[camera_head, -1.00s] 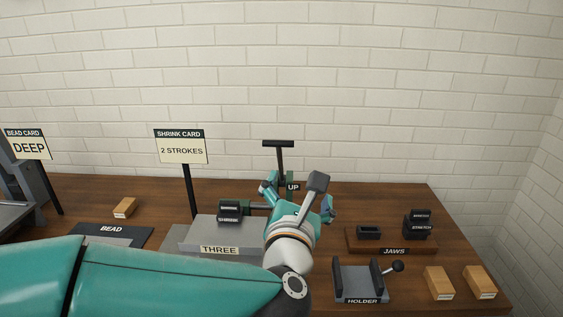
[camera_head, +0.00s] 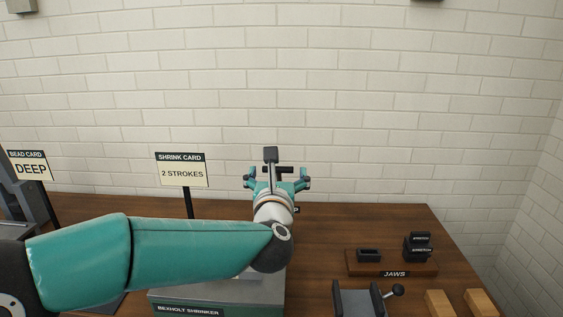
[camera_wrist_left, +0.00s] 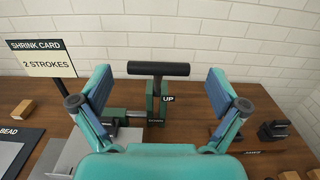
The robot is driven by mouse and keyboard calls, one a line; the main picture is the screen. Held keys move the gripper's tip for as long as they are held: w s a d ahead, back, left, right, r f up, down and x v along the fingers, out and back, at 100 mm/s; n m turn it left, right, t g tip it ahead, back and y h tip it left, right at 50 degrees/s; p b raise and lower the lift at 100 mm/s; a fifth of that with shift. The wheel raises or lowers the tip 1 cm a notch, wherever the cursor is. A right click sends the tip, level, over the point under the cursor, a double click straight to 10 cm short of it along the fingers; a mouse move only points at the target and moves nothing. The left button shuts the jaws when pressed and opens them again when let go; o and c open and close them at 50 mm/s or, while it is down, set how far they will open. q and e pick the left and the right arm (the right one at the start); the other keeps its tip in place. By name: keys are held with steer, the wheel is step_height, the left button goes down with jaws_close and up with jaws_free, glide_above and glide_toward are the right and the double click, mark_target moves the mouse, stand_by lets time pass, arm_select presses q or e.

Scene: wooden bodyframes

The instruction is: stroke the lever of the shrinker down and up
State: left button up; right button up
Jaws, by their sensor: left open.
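The shrinker (camera_head: 222,294) stands on the bench, partly behind my left arm in the head view. Its lever, a dark T-shaped bar (camera_wrist_left: 158,69) on a green post, is upright beside a label reading UP in the left wrist view. In the head view the lever's bar (camera_head: 286,170) shows just behind my left gripper (camera_head: 277,178). My left gripper is open and empty, with one finger on each side of the lever bar in the wrist view and a gap on both sides. I cannot tell how far beyond the fingertips the bar is. My right gripper is not in view.
The shrink card (camera_head: 183,171) reads 2 STROKES. The bead card (camera_head: 29,167) stands at the far left. A jaws tray (camera_head: 393,273) with dark jaws, a holder (camera_head: 352,303) and wooden blocks (camera_head: 481,302) are at the right. A brick wall is behind.

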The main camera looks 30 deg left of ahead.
mark_target(279, 168)
arm_select(q)
steer(key=shift+p+x, duration=0.35)
steer(key=shift+x, duration=1.45)
